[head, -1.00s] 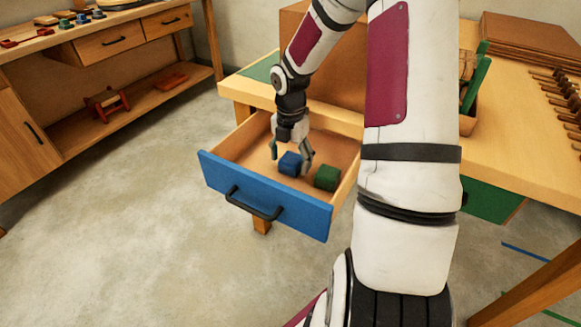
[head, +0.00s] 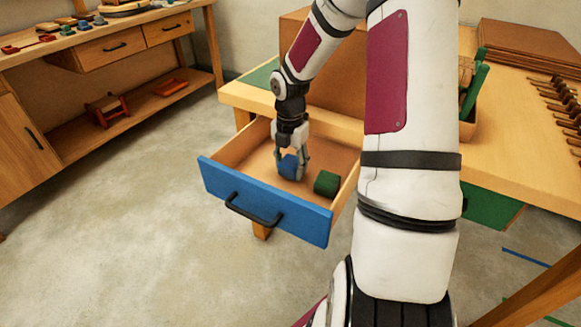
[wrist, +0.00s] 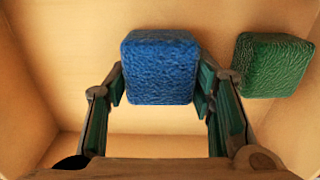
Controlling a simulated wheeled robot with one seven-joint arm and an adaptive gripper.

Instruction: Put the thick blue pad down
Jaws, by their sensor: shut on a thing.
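The thick blue pad (head: 288,166) is between the fingers of my gripper (head: 291,160), inside the open blue-fronted drawer (head: 262,203). In the wrist view the blue pad (wrist: 160,68) sits between the two fingertips of my gripper (wrist: 160,88), which are shut on its sides. I cannot tell whether the pad touches the drawer floor or is held just above it.
A green pad (head: 326,183) lies in the drawer to the right of the blue one; it also shows close to the right finger in the wrist view (wrist: 271,65). The drawer walls surround my gripper. The drawer's left part is bare.

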